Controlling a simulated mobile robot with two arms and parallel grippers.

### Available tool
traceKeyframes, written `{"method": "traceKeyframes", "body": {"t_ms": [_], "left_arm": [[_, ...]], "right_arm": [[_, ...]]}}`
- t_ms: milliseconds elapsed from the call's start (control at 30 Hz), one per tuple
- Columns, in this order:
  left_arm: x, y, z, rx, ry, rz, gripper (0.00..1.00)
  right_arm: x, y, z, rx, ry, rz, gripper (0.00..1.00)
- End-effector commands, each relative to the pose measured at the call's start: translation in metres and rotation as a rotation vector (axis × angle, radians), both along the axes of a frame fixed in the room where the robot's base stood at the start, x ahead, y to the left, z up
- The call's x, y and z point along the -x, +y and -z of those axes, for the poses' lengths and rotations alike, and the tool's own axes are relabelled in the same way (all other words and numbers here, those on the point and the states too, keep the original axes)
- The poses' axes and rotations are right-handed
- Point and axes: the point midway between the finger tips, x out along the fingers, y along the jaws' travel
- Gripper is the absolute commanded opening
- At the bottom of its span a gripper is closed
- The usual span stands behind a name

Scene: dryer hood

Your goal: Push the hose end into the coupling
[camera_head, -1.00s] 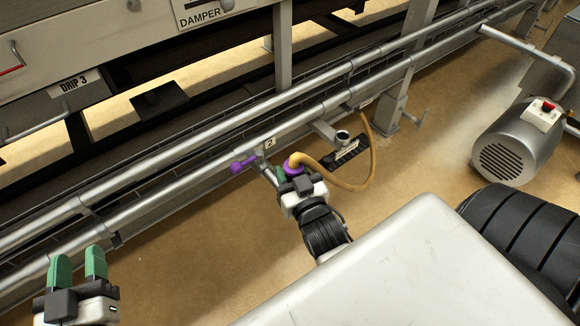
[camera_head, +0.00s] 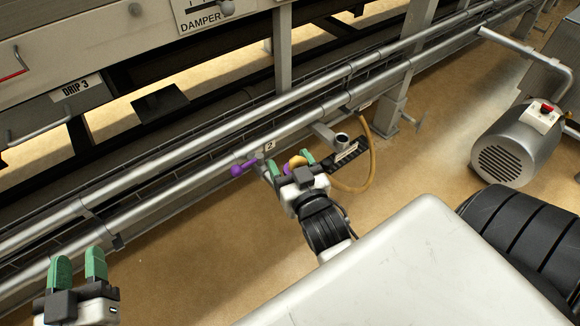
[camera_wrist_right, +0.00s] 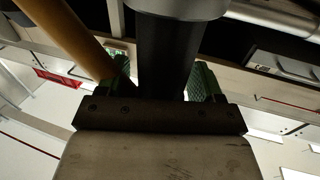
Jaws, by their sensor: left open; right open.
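The tan hose (camera_head: 368,160) loops down from the rail and back to my right gripper (camera_head: 289,163). Its near bend (camera_head: 297,161) shows between the green fingers, which stand open. The pipe stub marked 2 (camera_head: 269,146), with a purple handle (camera_head: 243,168), is just left of this gripper. In the right wrist view a dark cylinder (camera_wrist_right: 165,55) stands between the open fingers, and the hose (camera_wrist_right: 70,35) passes on the left. I cannot tell whether the hose end sits in the coupling. My left gripper (camera_head: 77,268) is open and empty.
Long metal rails (camera_head: 190,165) run diagonally in front of my grippers. A dark-mouthed round fitting (camera_head: 342,139) on a black bracket is right of my right gripper. A grey motor (camera_head: 507,145) stands further right. The floor nearby is mostly clear.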

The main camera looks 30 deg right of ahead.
Motion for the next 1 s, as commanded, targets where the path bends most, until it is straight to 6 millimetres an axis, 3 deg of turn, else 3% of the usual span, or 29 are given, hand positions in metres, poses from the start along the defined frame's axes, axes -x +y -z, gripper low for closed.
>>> {"method": "traceKeyframes", "body": {"t_ms": [67,133,300,600,1000], "left_arm": [[0.000,0.000,0.018,0.000,0.000,0.000,0.43],[0.000,0.000,0.002,0.000,-0.001,0.000,0.43],[0.000,0.000,-0.017,0.000,-0.001,0.000,0.43],[0.000,0.000,-0.055,0.000,0.000,0.000,0.43],[0.000,0.000,-0.062,0.000,0.000,0.000,0.43]], "right_arm": [[0.000,0.000,0.007,0.002,-0.004,-0.002,0.66],[0.000,0.000,-0.012,0.001,-0.003,-0.002,0.66],[0.000,0.000,-0.038,0.001,0.000,-0.002,0.66],[0.000,0.000,-0.070,0.002,0.000,-0.001,0.66],[0.000,0.000,-0.075,0.002,0.000,-0.002,0.66]]}}
